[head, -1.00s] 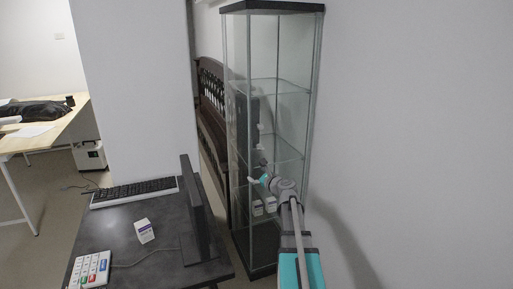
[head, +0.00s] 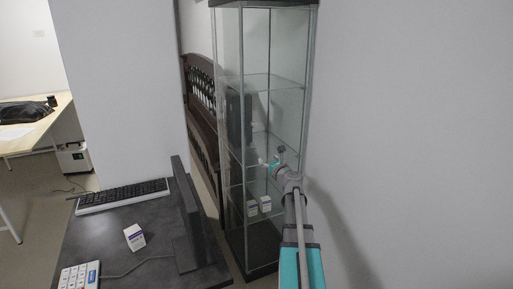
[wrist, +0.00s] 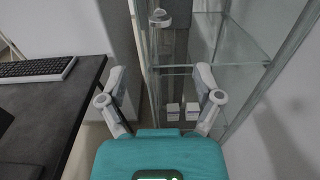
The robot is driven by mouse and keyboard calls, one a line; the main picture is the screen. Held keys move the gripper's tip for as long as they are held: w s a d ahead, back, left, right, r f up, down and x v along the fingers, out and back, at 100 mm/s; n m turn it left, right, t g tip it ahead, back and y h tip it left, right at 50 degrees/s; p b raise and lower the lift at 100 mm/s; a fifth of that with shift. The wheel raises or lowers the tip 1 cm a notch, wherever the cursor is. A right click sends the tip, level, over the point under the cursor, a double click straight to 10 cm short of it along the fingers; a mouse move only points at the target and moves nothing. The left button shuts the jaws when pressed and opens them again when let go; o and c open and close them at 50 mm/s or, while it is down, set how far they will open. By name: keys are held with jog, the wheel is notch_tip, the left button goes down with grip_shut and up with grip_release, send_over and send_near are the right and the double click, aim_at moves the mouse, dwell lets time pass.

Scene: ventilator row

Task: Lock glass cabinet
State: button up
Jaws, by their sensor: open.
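The glass cabinet (head: 309,75) stands upright against the wall, with a dark top and base, metal posts and clear glass shelves. My gripper (head: 273,164) is in front of the cabinet at mid height. In the wrist view my gripper (wrist: 160,80) is open, its two fingers apart with nothing between them. A small rounded grey fitting (wrist: 160,18) shows ahead, beyond the fingertips near the cabinet front; I cannot tell whether it is the lock. I cannot tell whether the door is fully shut.
Two small white boxes (head: 258,206) sit inside on a low shelf. A dark desk (head: 95,225) with a keyboard (head: 122,195), a monitor (head: 190,215) and a white box (head: 134,237) stands left of the cabinet. A dark wooden bedstead (head: 203,125) is behind it.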

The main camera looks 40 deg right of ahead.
aim_at(257, 147)
jog(key=x, duration=1.3)
jog(key=shift+w+d+f, duration=0.1)
jog(key=shift+w, duration=0.15)
jog(key=shift+c, duration=0.3)
jog(key=shift+d, duration=0.1)
jog(key=c, duration=1.1)
